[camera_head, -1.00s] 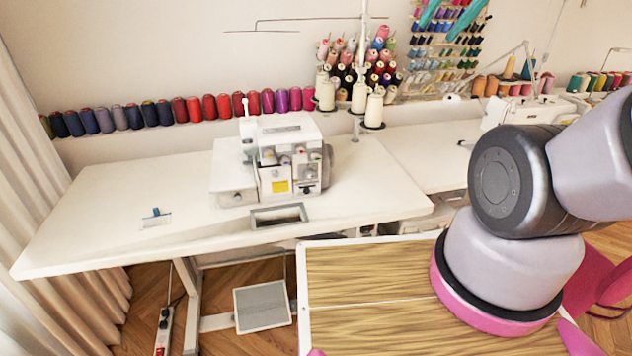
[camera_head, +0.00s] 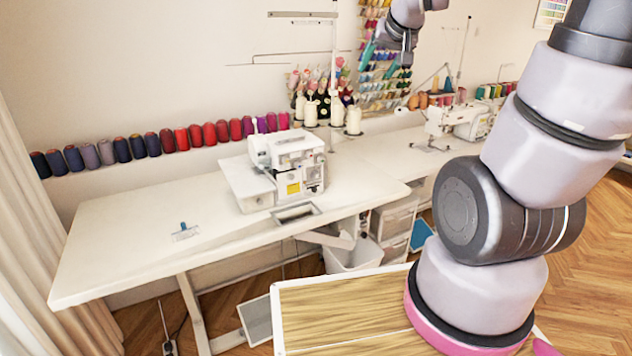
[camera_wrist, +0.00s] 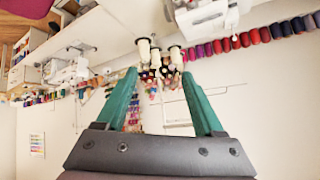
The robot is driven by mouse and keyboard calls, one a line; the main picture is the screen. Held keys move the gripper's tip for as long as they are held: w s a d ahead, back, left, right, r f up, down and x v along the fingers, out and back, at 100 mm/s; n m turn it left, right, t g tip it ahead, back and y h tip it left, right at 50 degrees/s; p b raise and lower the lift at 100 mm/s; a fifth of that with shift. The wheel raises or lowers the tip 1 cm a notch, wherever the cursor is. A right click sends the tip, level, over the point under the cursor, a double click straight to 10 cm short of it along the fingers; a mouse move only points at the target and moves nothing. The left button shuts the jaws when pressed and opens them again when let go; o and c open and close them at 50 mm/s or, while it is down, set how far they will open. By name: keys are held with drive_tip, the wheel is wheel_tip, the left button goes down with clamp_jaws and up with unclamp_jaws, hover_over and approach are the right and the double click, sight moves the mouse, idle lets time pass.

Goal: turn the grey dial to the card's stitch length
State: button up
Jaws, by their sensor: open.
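A white overlock machine (camera_head: 290,165) stands on the white table, with small knobs on its front and a yellow label. It also shows upside down at the top of the wrist view (camera_wrist: 203,20). The grey dial is too small to pick out for certain. I cannot identify a stitch-length card. My gripper (camera_head: 385,60) is raised in front of the thread rack, above and to the right of the machine, apart from it. Its two teal fingers stand wide apart with nothing between them in the wrist view (camera_wrist: 159,75).
The white table (camera_head: 120,235) has clear room left of the machine, with a small blue-handled item (camera_head: 184,231) on it. Thread cones (camera_head: 332,112) stand behind the machine. A second sewing machine (camera_head: 455,122) is to the right. A coloured chart (camera_head: 552,12) hangs on the wall.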

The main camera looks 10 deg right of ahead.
drive_tip(key=w+d+f+n+t, duration=0.1)
drive_tip(key=w+f, duration=0.4)
drive_tip(key=w, duration=0.2)
drive_tip(key=w+f+n+t, duration=0.1)
drive_tip(key=w+f+t, duration=0.1)
drive_tip(key=w+f, duration=0.4)
drive_tip(key=n+t+y, duration=0.5)
drive_tip(key=n, duration=0.3)
approach(317, 177)
drive_tip(key=x, duration=0.8)
drive_tip(key=shift+w+r, duration=0.15)
drive_tip(key=shift+w, duration=0.1)
clamp_jaws()
